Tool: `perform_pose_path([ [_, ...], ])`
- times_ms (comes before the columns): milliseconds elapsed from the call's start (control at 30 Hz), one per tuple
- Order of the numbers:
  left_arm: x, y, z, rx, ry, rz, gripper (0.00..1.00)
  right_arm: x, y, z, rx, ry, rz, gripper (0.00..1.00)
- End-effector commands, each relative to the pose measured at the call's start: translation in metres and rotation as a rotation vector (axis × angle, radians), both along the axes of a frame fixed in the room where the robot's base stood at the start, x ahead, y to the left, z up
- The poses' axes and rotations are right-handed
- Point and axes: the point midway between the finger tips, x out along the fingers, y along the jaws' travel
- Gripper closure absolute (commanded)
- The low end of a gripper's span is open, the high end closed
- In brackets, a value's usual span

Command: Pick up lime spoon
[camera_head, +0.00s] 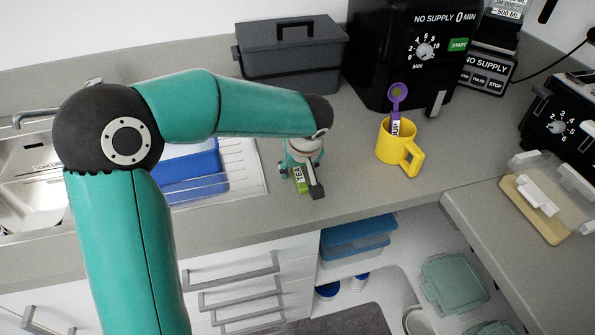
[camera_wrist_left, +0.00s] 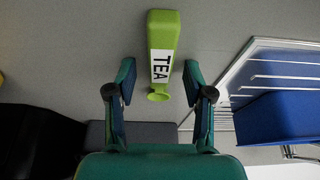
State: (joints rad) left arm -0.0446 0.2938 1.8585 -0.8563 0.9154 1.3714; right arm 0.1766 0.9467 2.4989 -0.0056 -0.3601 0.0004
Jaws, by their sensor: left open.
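The lime spoon (camera_wrist_left: 163,40) lies on the grey counter. It has a thick lime-green handle with a white "TEA" label and a small round bowl end. In the wrist view its handle points up, away from the gripper, and the bowl end appears between the fingers. My left gripper (camera_wrist_left: 159,78) is open, one finger on each side of the spoon's line, and no contact shows. In the head view the left gripper (camera_head: 300,181) points down over the spoon (camera_head: 300,177), hiding part of it. The height gap is hard to judge. My right gripper is not in view.
A yellow mug (camera_head: 392,148) with a purple spoon (camera_head: 397,97) stands to the right. A grey toolbox (camera_head: 292,62) and a black appliance (camera_head: 376,50) are behind. A drying rack (camera_head: 240,170) with a blue container (camera_head: 190,168) and the sink are to the left. The counter's front edge is close.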

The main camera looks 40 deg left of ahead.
Motion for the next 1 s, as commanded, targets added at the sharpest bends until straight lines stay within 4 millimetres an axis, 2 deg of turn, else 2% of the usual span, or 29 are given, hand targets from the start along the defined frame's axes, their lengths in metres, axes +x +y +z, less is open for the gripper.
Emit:
perform_pose_path([
  [133, 0.0001, -0.0001, -0.001, 0.0, 0.0, 0.0, 0.5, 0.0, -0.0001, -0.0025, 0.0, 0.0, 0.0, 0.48],
  [433, -0.0001, -0.0004, -0.0014, -0.001, 0.001, -0.001, 1.0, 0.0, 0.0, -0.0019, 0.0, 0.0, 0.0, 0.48],
  [767, -0.0002, -0.001, -0.0019, -0.001, 0.003, -0.001, 1.0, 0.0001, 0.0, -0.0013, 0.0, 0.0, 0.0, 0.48],
  [1000, 0.0004, -0.0013, 0.0054, -0.001, 0.0, -0.001, 1.0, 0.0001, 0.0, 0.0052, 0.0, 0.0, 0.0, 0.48],
])
